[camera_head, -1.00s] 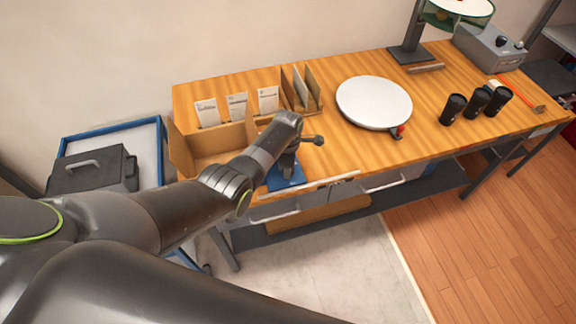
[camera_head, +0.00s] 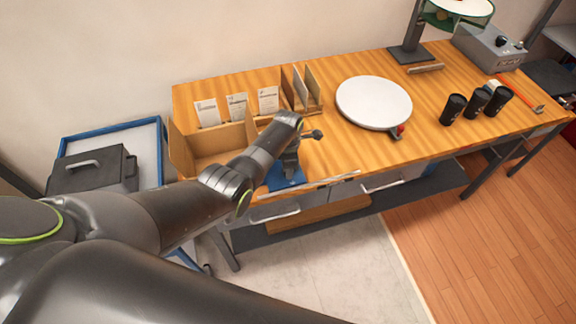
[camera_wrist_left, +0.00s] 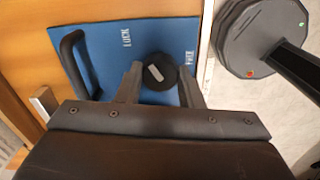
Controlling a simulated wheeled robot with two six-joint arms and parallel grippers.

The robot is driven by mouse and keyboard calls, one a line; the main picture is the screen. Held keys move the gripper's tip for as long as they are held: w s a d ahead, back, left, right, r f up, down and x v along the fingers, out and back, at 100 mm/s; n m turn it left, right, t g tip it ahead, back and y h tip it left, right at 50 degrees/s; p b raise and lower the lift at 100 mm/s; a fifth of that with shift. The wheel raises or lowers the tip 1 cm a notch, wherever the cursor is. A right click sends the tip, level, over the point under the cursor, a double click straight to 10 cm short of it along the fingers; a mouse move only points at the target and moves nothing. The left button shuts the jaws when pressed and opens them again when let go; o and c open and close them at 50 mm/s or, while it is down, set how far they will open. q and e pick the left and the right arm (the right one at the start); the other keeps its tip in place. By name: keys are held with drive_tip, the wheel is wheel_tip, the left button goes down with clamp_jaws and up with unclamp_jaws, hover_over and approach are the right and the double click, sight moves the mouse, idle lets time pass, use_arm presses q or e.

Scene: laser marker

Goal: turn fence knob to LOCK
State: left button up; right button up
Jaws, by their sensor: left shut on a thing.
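The fence knob (camera_wrist_left: 147,82) is round and black with a light grey strip on top. It sits on a blue plate (camera_wrist_left: 90,40) marked LOCK and FREE. In the left wrist view the strip lies at a slant, its upper end towards the LOCK side. My left gripper (camera_wrist_left: 161,75) has one finger on each side of the knob and is shut on it. In the head view the blue plate (camera_head: 282,181) shows at the bench's front edge, under my left gripper (camera_head: 288,170); the knob is hidden there. My right gripper is not in view.
A black handle (camera_wrist_left: 70,62) stands on the plate beside the knob. On the bench are a cardboard tray (camera_head: 215,140), cards, a round white turntable (camera_head: 373,100) and black tumblers (camera_head: 453,108). The wood between tray and turntable is fairly clear.

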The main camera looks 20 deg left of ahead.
use_arm(q)
drive_tip(key=o, duration=1)
drive_tip(key=shift+c, duration=0.2)
drive_tip(key=shift+r, duration=0.15)
drive_tip(key=shift+r+b, duration=0.35)
drive_tip(key=shift+r, duration=0.6)
wheel_tip(320, 180, up, 15)
drive_tip(key=b, duration=0.1)
drive_tip(key=shift+b, duration=0.3)
